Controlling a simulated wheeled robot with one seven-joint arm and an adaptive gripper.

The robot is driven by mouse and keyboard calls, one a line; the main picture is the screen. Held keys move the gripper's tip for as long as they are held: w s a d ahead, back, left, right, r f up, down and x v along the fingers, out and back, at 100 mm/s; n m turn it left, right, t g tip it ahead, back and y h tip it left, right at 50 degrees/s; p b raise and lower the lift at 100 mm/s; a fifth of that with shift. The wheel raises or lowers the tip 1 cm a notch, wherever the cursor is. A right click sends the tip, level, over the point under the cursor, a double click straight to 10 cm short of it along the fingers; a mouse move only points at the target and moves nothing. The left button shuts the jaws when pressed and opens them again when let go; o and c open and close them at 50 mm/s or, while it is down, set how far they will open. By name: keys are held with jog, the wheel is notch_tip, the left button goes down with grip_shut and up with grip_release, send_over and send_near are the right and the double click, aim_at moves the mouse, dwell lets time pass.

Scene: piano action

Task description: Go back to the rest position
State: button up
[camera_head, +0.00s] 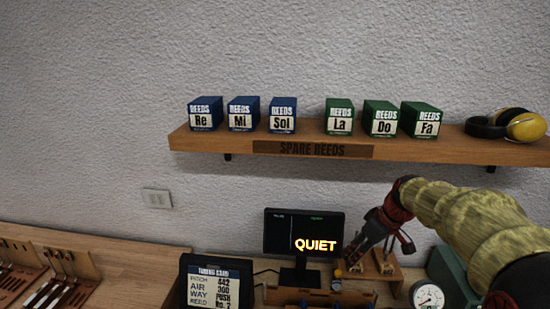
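My gripper (362,250), black and red, is at the lower right of the head view, at the end of my arm in its yellow-green sleeve. It points down and left, just right of a dark monitor (276,236) that reads QUIET. It overlaps a small wooden stand (385,268) on the bench in the picture. Whether it touches the stand cannot be told. The fingertips are small and dark, so their opening and anything between them are unclear.
A wall shelf (345,151) marked SPARE REEDS holds blue and green reed boxes and earmuffs (525,126) above my arm. On the bench are a card display (213,285), a round gauge (427,296), a green box (449,270) and wooden racks (75,265) at left.

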jog(key=s+f+m+g, duration=0.1)
jog(key=s+f+m, duration=0.2)
jog(key=s+m, duration=0.35)
jog(key=s+a+r+t, duration=0.1)
jog(key=s+a+r, duration=0.1)
jog(key=s, duration=0.5)
jog(key=s+a+r+t+h, duration=0.1)
jog(key=s+a, duration=0.3)
jog(key=s, duration=0.4)
jog(key=s+a+r+t+h, duration=0.1)
jog(key=s+a+r, duration=0.2)
jog(key=s, duration=0.5)
jog(key=shift+a+r+n, duration=0.35)
jog(key=shift+a+r, duration=0.05)
jog(key=shift+r, duration=0.05)
jog(key=shift+s+d, duration=0.1)
